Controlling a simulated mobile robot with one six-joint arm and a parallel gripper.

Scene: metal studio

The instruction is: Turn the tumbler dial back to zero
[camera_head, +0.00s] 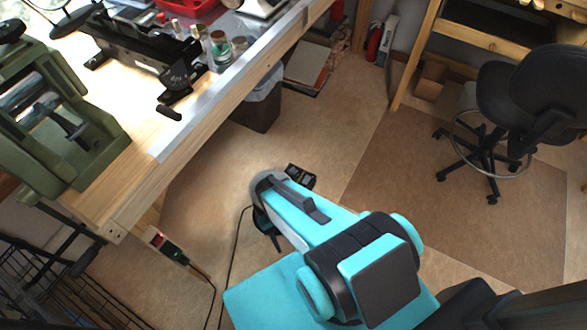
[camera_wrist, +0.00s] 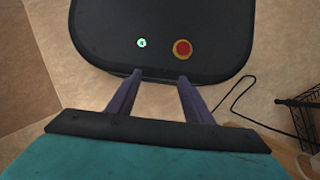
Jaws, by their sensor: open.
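I cannot make out a tumbler dial in either view. A long black machine (camera_head: 140,45) stands on the workbench at the upper left in the head view; I cannot tell whether it is the tumbler. My gripper (camera_wrist: 160,77) is open and empty in the wrist view, its two fingers apart. It points down towards a black rounded body with a red button and a small green light, probably my own base. In the head view my arm hangs over open floor, right of the bench and away from it, and largely hides the gripper.
The wooden workbench (camera_head: 140,180) has a metal edge. A green machine (camera_head: 60,125) and several small jars (camera_head: 220,45) stand on it. A dark bin (camera_head: 258,105) is under the bench. A black swivel chair (camera_head: 500,110) stands at the right. Floor between is clear.

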